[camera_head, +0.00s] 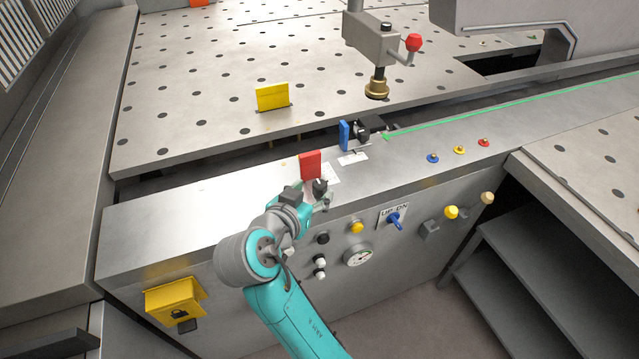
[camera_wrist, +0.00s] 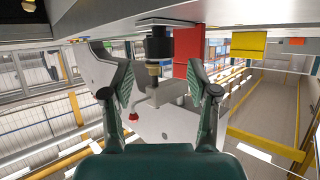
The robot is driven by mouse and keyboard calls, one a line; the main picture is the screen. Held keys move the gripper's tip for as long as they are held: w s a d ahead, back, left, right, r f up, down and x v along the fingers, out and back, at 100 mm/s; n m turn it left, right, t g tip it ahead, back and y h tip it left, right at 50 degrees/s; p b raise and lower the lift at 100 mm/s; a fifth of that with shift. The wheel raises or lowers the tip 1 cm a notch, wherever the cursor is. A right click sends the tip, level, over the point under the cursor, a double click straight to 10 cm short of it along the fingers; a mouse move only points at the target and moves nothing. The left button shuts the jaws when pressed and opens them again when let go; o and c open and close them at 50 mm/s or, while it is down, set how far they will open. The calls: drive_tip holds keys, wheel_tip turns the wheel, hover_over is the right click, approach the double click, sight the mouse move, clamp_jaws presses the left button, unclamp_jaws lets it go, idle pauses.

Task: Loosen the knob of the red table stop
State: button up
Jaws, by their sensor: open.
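The red table stop (camera_head: 311,165) stands upright at the front edge of the steel bed, with its dark knob (camera_head: 320,186) on the near side, partly hidden by my gripper. In the wrist view the red plate (camera_wrist: 187,52) is at upper centre. The black knob (camera_wrist: 158,42) beside it lies ahead, between the lines of my fingers. My gripper (camera_head: 319,198) is open and empty, close to the knob; its fingers (camera_wrist: 158,78) are spread wide in the wrist view. I cannot tell whether they touch the knob.
A blue stop (camera_head: 344,135) with a black clamp stands just right, and a yellow stop (camera_head: 272,96) behind. A clamp head with brass foot (camera_head: 377,88) hangs above the bed. Buttons, a gauge (camera_head: 359,256) and a blue switch (camera_head: 394,220) line the front panel below.

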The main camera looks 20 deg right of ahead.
sight(319, 186)
drive_tip(key=shift+x, duration=2.45)
clamp_jaws()
